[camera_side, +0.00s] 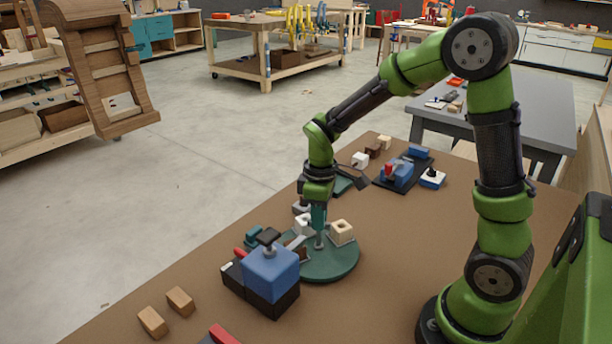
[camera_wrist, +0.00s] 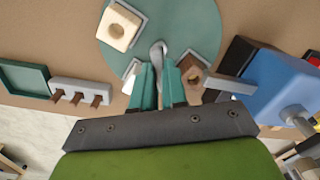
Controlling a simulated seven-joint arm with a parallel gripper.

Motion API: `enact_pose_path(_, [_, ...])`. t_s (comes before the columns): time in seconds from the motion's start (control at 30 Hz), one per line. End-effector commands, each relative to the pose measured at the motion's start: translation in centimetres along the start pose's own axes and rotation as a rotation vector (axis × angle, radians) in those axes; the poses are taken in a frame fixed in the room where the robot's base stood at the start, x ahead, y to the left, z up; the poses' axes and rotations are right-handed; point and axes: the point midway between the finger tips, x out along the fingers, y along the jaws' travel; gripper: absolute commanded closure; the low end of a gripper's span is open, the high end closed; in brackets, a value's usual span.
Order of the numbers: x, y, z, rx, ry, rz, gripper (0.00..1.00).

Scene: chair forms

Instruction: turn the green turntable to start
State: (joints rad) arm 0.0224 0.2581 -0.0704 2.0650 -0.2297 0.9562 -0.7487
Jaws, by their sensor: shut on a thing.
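The green turntable (camera_side: 335,262) is a round disc on the brown table, left of my arm's base. It also fills the upper middle of the wrist view (camera_wrist: 195,22). A grey knob (camera_wrist: 158,50) stands up from it. My gripper (camera_side: 319,238) points down over the turntable, and its teal fingers (camera_wrist: 159,72) are shut on the knob's post.
A blue box on a black base (camera_side: 270,270) with a dark knob stands close beside the turntable. Two wooden blocks (camera_side: 166,311) lie near the front left. A black board with a blue and red fixture (camera_side: 397,173) is farther back. The table right of the turntable is clear.

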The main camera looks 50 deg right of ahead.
Motion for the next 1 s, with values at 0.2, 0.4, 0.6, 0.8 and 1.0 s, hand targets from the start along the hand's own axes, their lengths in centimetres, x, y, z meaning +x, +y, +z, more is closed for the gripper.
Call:
enact_pose_path(0.2, [-0.13, -0.01, -0.03, 0.113, 0.002, -0.001, 1.00])
enact_pose_path(0.4, [-0.14, 0.01, -0.02, 0.213, 0.002, -0.001, 1.00])
enact_pose_path(0.6, [-0.15, 0.00, -0.04, 0.312, 0.002, -0.001, 1.00])
enact_pose_path(0.8, [-0.16, -0.01, -0.04, 0.412, 0.002, -0.001, 1.00])
enact_pose_path(1.0, [-0.16, 0.01, -0.04, 0.513, 0.002, -0.001, 1.00])
